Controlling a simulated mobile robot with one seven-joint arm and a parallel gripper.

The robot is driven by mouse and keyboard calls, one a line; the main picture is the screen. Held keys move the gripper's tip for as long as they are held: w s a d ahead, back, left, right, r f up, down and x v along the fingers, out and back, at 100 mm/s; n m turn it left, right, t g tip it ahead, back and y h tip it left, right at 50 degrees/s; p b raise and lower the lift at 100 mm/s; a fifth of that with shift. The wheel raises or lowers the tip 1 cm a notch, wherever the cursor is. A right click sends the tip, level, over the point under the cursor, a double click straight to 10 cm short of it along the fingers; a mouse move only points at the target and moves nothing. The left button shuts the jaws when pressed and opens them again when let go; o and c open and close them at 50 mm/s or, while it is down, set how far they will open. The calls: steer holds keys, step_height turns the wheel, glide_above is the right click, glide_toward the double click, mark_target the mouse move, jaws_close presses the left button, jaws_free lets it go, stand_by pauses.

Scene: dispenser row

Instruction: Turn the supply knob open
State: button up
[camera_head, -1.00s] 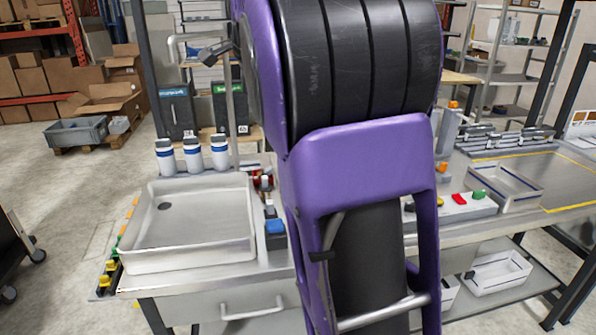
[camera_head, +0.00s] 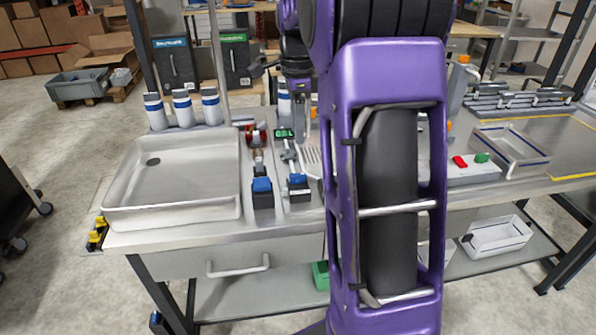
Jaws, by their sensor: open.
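A red knob-like fitting (camera_head: 255,136) with brass-coloured parts below it stands on the bench, just right of the sink. It may be the supply knob; its turn position is too small to read. My gripper (camera_head: 300,125) hangs over the bench to the right of the red fitting, apart from it in the picture. Its jaws are small and dark here, and it appears empty. My purple arm hides the bench to the right of the gripper.
A shallow sink (camera_head: 118,205) fills the bench's left part. White bottles with blue bands (camera_head: 182,106) stand behind it. A red-and-green button box (camera_head: 472,170) is right of my arm.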

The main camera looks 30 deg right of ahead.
mark_target(298, 174)
step_height(298, 174, down, 12)
steer(key=shift+f+b, duration=0.1)
steer(key=shift+b, duration=0.6)
jaws_close()
